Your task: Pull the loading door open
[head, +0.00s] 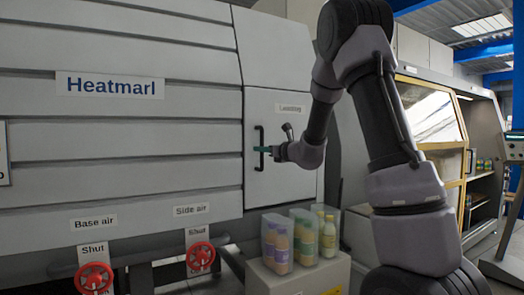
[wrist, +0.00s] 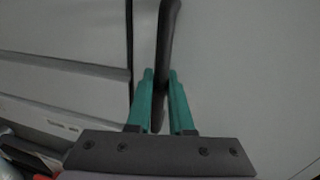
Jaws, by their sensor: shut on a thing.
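The loading door (head: 284,178) is a light grey panel under a "Loading" label, on the right part of the large grey machine. It looks closed, roughly flush with the machine. Its black vertical bar handle (head: 258,148) is on the door's left side. My gripper (head: 262,149) is at the handle's middle, reaching in from the right. In the wrist view, the green fingers of my gripper (wrist: 160,88) stand on either side of the dark handle bar (wrist: 166,45) and are shut on it.
Red valve wheels (head: 200,256) marked "Shut" sit low on the machine. A box (head: 300,280) carrying clear cases of bottles (head: 277,243) stands below the door. A yellow-framed cabinet (head: 452,150) is at the right, behind my arm.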

